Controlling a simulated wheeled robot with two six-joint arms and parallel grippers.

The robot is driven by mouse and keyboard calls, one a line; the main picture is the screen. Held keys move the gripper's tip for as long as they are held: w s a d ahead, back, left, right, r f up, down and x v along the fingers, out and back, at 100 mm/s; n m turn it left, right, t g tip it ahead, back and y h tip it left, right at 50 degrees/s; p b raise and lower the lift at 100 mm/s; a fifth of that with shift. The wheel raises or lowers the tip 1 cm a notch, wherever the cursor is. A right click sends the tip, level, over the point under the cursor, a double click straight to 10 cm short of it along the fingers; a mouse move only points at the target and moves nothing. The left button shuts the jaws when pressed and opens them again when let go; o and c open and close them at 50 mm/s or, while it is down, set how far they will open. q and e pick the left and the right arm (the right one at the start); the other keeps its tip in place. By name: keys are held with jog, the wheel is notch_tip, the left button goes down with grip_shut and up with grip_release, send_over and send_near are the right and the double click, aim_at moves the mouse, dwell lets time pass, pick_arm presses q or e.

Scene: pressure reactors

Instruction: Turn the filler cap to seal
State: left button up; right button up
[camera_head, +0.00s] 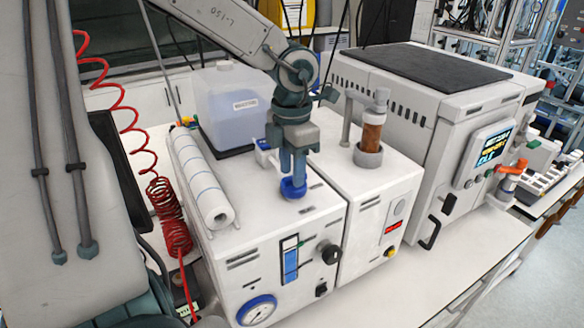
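The blue filler cap (292,190) sits on the top of the white instrument box (250,235) in the middle of the camera_head view. My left gripper (293,178) reaches down from above, pointing straight down at the cap. Its two fingers are close together and their tips meet the cap's upper part, seemingly closed on it. The fingers hide part of the cap, so its thread and seating cannot be seen. My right gripper is not in view.
A rolled white sheet (201,178) lies left of the cap, with a clear jug (232,105) behind it. An amber glass column (372,132) stands to the right. A large reactor unit (435,110) with a screen is farther right. A red coiled hose (165,195) hangs at left.

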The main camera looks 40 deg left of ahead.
pick_arm(q)
jog(key=shift+f, duration=0.3)
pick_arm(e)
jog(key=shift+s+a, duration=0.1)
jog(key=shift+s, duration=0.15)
pick_arm(q)
grip_shut()
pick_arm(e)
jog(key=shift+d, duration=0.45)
